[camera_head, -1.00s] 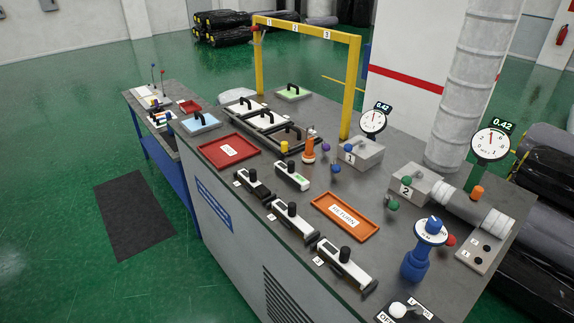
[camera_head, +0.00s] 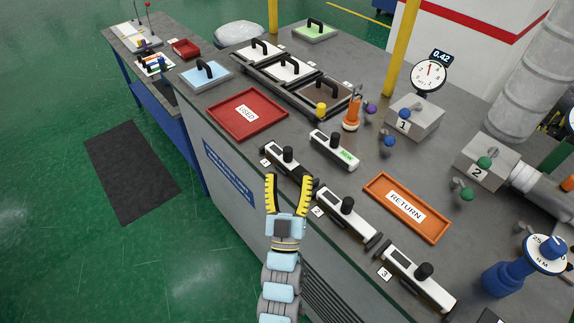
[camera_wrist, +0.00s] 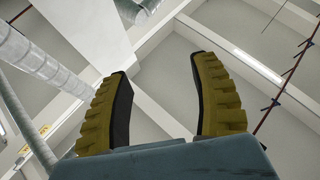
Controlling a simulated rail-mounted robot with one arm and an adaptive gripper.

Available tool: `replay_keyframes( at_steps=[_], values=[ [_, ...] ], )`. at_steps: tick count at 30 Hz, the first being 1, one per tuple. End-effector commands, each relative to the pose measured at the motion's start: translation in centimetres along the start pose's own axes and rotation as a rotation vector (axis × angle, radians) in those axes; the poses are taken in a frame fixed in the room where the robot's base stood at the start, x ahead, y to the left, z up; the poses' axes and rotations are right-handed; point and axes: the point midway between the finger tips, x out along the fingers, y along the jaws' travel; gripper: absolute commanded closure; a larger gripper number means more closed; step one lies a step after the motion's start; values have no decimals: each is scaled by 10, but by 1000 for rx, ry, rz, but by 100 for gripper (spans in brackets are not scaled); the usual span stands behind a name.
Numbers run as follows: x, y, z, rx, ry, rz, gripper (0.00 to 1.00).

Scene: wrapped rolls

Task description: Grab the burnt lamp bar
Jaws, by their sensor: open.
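Three white lamp bars with black knobs sit in numbered slots along the counter's front edge: bar 1 (camera_head: 284,157), bar 2 (camera_head: 346,212) and bar 3 (camera_head: 420,279). I cannot tell from their surfaces which one is burnt. Another bar with a green NEW label (camera_head: 333,150) lies behind bar 1. My gripper (camera_head: 288,182) is open and points up, its yellow-and-black fingers apart, in front of the counter edge near bars 1 and 2. Its right finger partly overlaps the right end of bar 1 in the picture. The wrist view shows empty fingers (camera_wrist: 162,105) against the ceiling.
A red USED tray (camera_head: 248,114) lies left of the bars and an orange RETURN tray (camera_head: 378,193) right of them.

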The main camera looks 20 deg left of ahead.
Motion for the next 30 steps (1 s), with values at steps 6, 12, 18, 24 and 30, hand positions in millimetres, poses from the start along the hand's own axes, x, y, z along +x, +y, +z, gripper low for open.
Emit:
replay_keyframes(
  at_steps=[6, 12, 18, 24, 30],
  values=[
    [31, -26, 18, -11, -188, -13, 38],
    [44, -39, 32, -12, -371, 2, 38],
    [42, -47, 43, 6, -562, 33, 38],
    [26, -53, 49, 53, -757, 69, 38],
    [2, -60, 52, 109, -917, 96, 38]
  ],
)
